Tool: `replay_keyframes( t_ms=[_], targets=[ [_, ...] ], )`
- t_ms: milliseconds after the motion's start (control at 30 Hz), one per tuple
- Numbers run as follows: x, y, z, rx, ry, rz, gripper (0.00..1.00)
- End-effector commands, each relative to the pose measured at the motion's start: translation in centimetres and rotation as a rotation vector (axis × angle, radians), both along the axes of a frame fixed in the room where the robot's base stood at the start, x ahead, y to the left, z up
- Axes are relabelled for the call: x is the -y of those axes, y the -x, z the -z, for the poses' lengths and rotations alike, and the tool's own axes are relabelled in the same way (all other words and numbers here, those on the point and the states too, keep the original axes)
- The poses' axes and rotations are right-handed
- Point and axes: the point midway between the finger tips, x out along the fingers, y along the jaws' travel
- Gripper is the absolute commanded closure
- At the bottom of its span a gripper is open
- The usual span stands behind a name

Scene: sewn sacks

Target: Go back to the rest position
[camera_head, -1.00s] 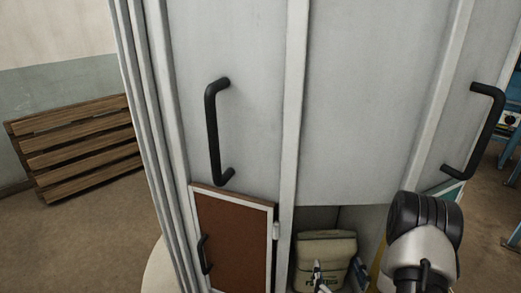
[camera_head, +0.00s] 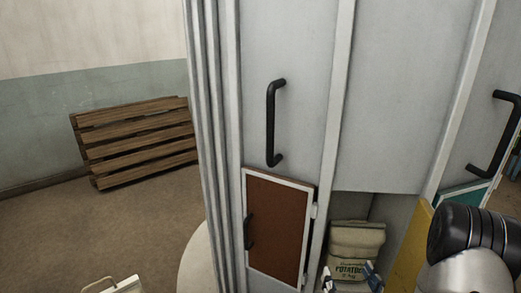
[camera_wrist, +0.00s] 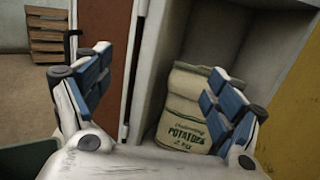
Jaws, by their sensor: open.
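My gripper (camera_wrist: 158,108) is open and empty in the wrist view, its two blue-padded fingers spread wide. In the head view, my gripper (camera_head: 350,282) shows only in part at the bottom edge, below the compartment opening. A beige sewn sack (camera_wrist: 190,112) printed "POTATOES 2 KG" stands upright in the open compartment, beyond the fingers and partly hidden by the right one. The sack (camera_head: 356,250) also shows in the head view, low in the cabinet opening. I cannot tell the exact gap between the fingers and the sack.
A tall grey cabinet (camera_head: 395,95) fills the middle, with black handles. A small brown door (camera_head: 280,225) with a white frame is left of the opening. A yellow panel (camera_head: 410,245) is on the right. A wooden pallet (camera_head: 135,145) leans at the left wall; the floor (camera_head: 90,235) there is mostly clear.

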Motion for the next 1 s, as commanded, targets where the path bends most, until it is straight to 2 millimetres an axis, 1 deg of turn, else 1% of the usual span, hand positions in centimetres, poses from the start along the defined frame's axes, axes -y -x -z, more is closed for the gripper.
replay_keyframes(
  t_ms=[33, 167, 267, 333, 367, 400, 467, 500, 567, 600, 667, 700, 767, 800, 867, 900, 967, 1000],
  targets=[
    [-1.2, -0.2, -1.2, 0.020, 0.004, -0.049, 0.15],
    [-5.1, -0.4, -4.3, 0.063, 0.020, -0.209, 0.15],
    [-9.1, 0.3, -7.1, 0.101, 0.051, -0.372, 0.15],
    [-12.6, 1.6, -9.5, 0.136, 0.096, -0.524, 0.15],
    [-14.3, 2.5, -10.5, 0.150, 0.124, -0.599, 0.15],
    [-16.6, 3.9, -11.7, 0.168, 0.168, -0.703, 0.15],
    [-19.6, 6.6, -13.1, 0.191, 0.248, -0.862, 0.15],
    [-21.4, 8.6, -13.6, 0.204, 0.311, -0.964, 0.15],
    [-23.4, 11.7, -14.1, 0.220, 0.418, -1.109, 0.15],
    [-24.4, 13.8, -14.1, 0.228, 0.497, -1.201, 0.15],
    [-25.3, 16.9, -13.7, 0.239, 0.629, -1.330, 0.15],
    [-25.5, 18.9, -13.3, 0.245, 0.727, -1.409, 0.15],
    [-25.3, 21.4, -12.4, 0.251, 0.885, -1.516, 0.15],
    [-24.7, 22.9, -11.8, 0.253, 0.997, -1.579, 0.15],
    [-23.5, 24.7, -10.9, 0.255, 1.178, -1.657, 0.15],
    [-22.3, 25.5, -10.3, 0.255, 1.305, -1.700, 0.15],
    [-20.4, 26.3, -9.6, 0.253, 1.504, -1.746, 0.15],
    [-18.9, 26.5, -9.4, 0.249, 1.642, -1.763, 0.15]
  ],
)
